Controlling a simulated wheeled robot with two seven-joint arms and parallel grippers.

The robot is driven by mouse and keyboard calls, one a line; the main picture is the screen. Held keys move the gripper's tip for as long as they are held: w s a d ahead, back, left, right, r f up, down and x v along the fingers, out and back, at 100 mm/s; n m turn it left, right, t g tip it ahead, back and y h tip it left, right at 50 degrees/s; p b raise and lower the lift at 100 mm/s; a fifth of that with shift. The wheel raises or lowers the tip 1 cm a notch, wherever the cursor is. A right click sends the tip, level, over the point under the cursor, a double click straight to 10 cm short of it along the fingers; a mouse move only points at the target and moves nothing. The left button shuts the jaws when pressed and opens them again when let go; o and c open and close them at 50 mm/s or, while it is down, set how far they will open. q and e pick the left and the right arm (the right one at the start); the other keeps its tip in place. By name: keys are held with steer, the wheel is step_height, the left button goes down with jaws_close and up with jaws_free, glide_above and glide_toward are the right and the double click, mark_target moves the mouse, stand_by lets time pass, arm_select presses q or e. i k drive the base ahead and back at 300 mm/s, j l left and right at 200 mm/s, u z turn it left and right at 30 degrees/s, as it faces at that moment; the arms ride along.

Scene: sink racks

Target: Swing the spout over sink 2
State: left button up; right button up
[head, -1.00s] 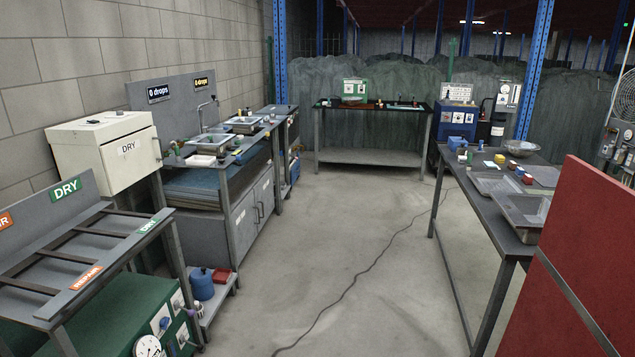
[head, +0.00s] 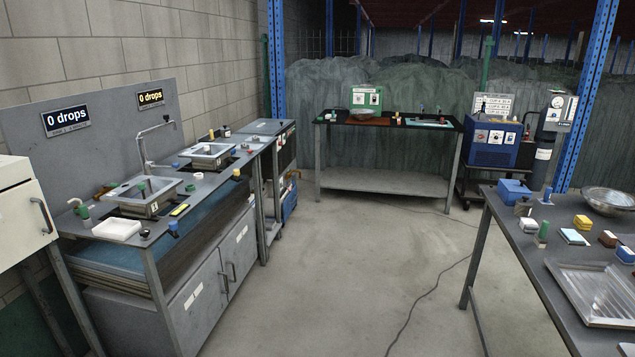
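A thin grey spout (head: 144,152) rises behind the counter on the left, between two sinks. Its upper arm slants up to the right and ends in a short downturned tip near the wall panel. The nearer sink (head: 118,205) is a square metal basin with a small label on its front, too small to read surely. The farther sink (head: 193,150) is a similar basin further along the counter. I cannot tell for certain which sink is number 2, or exactly which one the tip hangs over. Neither of my grippers is in view.
Two "0 drops" signs (head: 66,120) are on the wall panel. A white tray (head: 117,229) and small bottles stand on the counter. A white cabinet (head: 22,205) is at left, a table (head: 540,250) at right. The floor between is clear except for a cable (head: 428,295).

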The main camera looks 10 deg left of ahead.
mark_target(165, 117)
steer(key=i+l+u, duration=0.1)
steer(key=i+u, duration=0.4)
steer(key=i, duration=2.1)
steer(key=i+u, duration=0.3)
steer(key=i, duration=0.15)
steer(key=i+u, duration=0.3)
steer(key=i, duration=0.2)
steer(key=i+l+u, duration=0.2)
steer(key=i+u, duration=0.15)
steer(key=i+l+u, duration=0.3)
steer(key=i, duration=0.2)
